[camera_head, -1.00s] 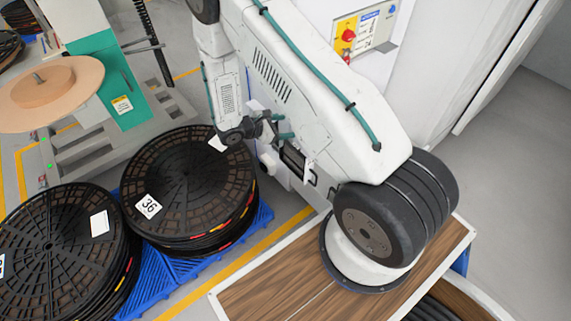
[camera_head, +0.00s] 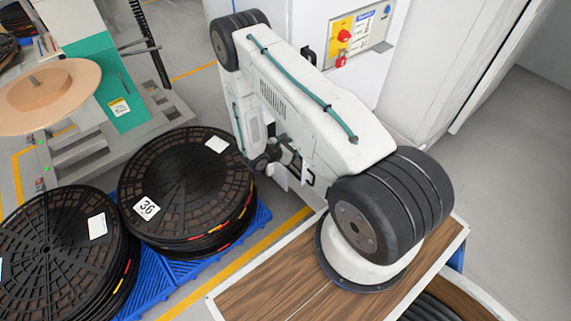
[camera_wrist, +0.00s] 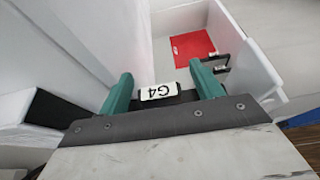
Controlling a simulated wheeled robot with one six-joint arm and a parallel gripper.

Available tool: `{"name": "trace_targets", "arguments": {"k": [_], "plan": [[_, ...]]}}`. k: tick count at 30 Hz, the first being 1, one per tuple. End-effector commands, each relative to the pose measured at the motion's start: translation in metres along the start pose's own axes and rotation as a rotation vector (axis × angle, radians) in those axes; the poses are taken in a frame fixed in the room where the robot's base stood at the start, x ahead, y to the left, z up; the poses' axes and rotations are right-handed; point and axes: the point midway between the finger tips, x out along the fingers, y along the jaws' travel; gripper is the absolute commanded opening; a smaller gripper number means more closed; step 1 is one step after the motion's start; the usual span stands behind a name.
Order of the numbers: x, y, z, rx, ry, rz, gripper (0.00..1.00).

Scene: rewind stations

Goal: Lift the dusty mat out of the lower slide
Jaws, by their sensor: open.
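In the wrist view, my gripper (camera_wrist: 160,72) is open, its two teal fingers apart with no object held between them. Beyond the fingertips is a white open-topped box or slide (camera_wrist: 262,75). A flat red piece (camera_wrist: 193,46) lies inside it, beside a black handle-like bar (camera_wrist: 222,60). I cannot tell whether the red piece is the dusty mat, or whether this is the lower slide. A dark block with a "G4" label (camera_wrist: 160,91) shows between the fingers' bases. In the head view, my arm mostly hides my gripper and the slide.
In the head view, black reels (camera_head: 185,185) and (camera_head: 60,255) are stacked on blue pallets (camera_head: 170,270) at left. A green machine (camera_head: 105,85) stands behind them. A white cabinet with a red switch (camera_head: 344,36) stands behind my arm. Grey floor at right is clear.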

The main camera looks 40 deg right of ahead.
Motion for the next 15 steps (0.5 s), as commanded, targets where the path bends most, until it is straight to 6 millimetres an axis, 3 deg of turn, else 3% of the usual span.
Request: {"name": "trace_targets", "arguments": {"k": [8, 15], "plan": [[0.0044, 0.0001, 0.0000, 0.000, 0.000, 0.000, 0.65], [0.0041, 0.0000, -0.0001, 0.000, 0.000, 0.000, 0.04]]}}
